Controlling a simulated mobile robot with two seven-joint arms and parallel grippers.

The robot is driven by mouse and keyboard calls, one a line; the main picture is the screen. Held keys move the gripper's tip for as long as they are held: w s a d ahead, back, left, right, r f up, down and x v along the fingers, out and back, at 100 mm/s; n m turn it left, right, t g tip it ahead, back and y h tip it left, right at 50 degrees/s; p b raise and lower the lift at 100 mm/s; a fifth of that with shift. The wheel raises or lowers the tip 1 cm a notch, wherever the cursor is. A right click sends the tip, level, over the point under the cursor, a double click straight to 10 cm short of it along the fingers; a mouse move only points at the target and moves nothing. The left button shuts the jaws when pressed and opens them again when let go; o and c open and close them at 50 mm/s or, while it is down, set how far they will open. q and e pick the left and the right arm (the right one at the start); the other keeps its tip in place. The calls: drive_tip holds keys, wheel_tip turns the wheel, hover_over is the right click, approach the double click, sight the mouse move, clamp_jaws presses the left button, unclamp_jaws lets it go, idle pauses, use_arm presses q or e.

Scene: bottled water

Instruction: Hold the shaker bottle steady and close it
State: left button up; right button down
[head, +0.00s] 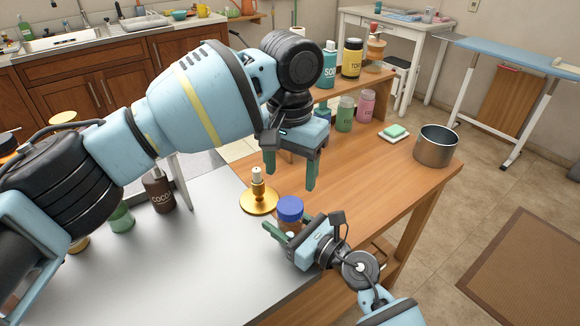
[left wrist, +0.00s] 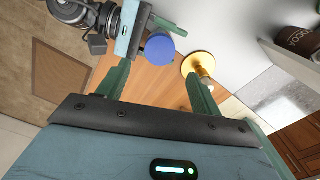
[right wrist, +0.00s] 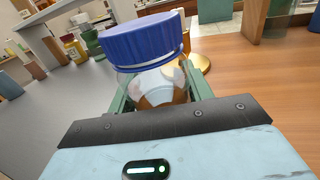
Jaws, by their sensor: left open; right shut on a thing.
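The shaker bottle (head: 287,227) is clear with a blue lid (head: 290,208) and stands upright on the wooden table. My right gripper (head: 279,236) is shut around the bottle's body, below the lid. In the right wrist view the clear body (right wrist: 155,85) sits between the fingers, and the blue lid (right wrist: 145,38) is on its top, looking slightly tilted there. My left gripper (head: 291,177) is open and empty, fingers pointing down, above and behind the bottle. In the left wrist view the blue lid (left wrist: 159,47) lies beyond the open fingers, apart from them.
A gold candle holder (head: 259,198) stands just left of the bottle. A steel pot (head: 435,146), a sponge on a dish (head: 394,132), and green and pink jars (head: 365,106) stand further back. A brown COCO bottle (head: 158,190) is on the grey surface at left.

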sight(290, 205)
use_arm(q)
drive_tip(key=shift+f, duration=0.15)
drive_tip(key=shift+f, duration=3.9)
drive_tip(key=c, duration=1)
drive_tip(key=o, duration=1.1)
drive_tip(key=shift+o, duration=0.2)
wheel_tip(290, 205, up, 12)
use_arm(e)
drive_tip(key=c, duration=0.5)
unclamp_jaws()
